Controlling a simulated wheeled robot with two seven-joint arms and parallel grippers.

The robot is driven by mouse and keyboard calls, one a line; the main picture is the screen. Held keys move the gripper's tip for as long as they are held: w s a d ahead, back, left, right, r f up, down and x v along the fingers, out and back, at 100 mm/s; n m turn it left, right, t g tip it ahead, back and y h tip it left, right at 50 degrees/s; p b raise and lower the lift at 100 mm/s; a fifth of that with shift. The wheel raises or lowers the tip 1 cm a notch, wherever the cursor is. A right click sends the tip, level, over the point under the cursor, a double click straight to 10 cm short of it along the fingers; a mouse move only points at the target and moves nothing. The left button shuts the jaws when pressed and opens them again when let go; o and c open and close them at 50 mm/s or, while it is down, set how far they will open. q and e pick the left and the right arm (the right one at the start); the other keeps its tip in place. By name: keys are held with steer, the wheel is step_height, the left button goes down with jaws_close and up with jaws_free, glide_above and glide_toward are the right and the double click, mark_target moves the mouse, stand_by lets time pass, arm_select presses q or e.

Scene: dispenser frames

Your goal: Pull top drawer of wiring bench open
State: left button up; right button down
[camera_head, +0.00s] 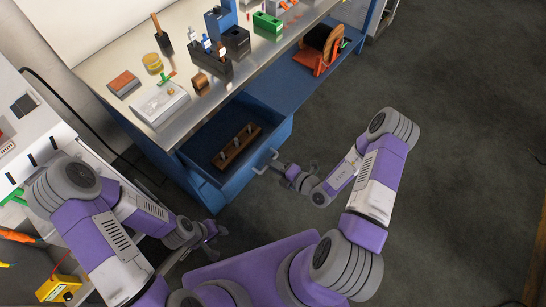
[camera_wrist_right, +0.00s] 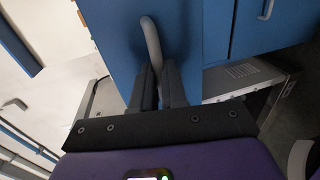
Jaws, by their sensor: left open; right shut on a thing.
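The blue wiring bench (camera_head: 228,100) runs diagonally across the upper part of the head view. Its top drawer (camera_head: 281,131) stands pulled out, with its inside showing and a wooden rack (camera_head: 237,147) in it. My right gripper (camera_head: 279,168) is shut on the drawer's grey handle (camera_head: 264,161), at the drawer front. The right wrist view shows the handle (camera_wrist_right: 151,42) running down between my two dark fingers (camera_wrist_right: 160,80), against the blue front (camera_wrist_right: 190,25). My left gripper (camera_head: 214,236) is open and empty, low and left of the drawer, apart from the bench.
On the bench top are a yellow tape roll (camera_head: 152,63), a grey box (camera_head: 160,103), dark blocks and a green bin (camera_head: 267,24). An orange item (camera_head: 318,50) lies on the blue shelf. A white unit (camera_head: 20,130) stands left. Floor (camera_head: 450,170) to the right is clear.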

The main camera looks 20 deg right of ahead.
steer(key=shift+s+d, duration=0.25)
steer(key=shift+s, duration=0.25)
steer(key=c, duration=1.2)
jaws_free()
steer(key=shift+o, duration=0.2)
steer(key=p+v, duration=0.1)
steer(key=v, duration=0.6)
steer(key=shift+s+d, duration=0.2)
steer(key=shift+s, duration=0.05)
